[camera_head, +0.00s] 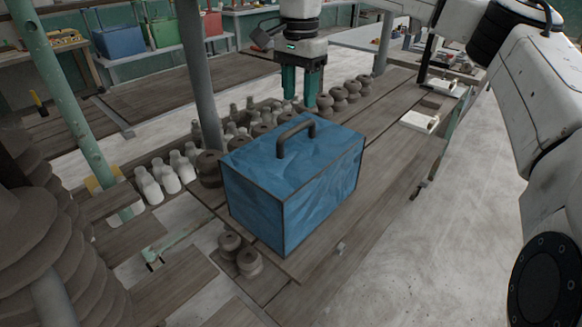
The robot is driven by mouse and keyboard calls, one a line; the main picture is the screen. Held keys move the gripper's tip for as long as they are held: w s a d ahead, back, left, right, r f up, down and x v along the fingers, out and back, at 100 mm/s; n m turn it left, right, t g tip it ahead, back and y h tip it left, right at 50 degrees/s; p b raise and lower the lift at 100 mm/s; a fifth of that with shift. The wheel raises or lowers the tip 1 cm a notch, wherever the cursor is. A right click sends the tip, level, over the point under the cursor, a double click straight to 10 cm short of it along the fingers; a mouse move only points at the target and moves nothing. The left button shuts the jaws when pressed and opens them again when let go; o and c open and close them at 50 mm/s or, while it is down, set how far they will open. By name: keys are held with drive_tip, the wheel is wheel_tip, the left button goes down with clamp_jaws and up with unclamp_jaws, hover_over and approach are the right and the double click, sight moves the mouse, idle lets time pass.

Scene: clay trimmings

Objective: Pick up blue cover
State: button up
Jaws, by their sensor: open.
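The blue cover (325,186) is a box-shaped blue cover with dark edges and a dark arched handle (296,137) on its top. It stands upright on a wooden plank table (395,150) in the middle of the view. My gripper (300,98) points down just behind the cover and above the level of its handle, as far as this view shows. Its two teal fingers are apart with nothing seen between them. The cover's far sides and whatever is under it are hidden.
Brown clay pots (338,97) line the table behind the cover, and two more (240,256) stand in front. White bottles (170,179) stand to the left. Stacked clay discs (38,235) and grey posts (200,85) are at left.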

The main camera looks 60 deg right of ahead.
sight(297, 126)
wheel_tip(297, 126, down, 4)
drive_tip(key=shift+r, duration=0.25)
drive_tip(key=shift+a+f+p, duration=0.15)
drive_tip(key=shift+f+p, duration=0.05)
drive_tip(key=shift+f, duration=1.15)
drive_tip(key=shift+a+f+p, duration=0.15)
drive_tip(key=shift+f+p, duration=0.05)
drive_tip(key=shift+f, duration=1.1)
drive_tip(key=shift+c, duration=0.3)
clamp_jaws()
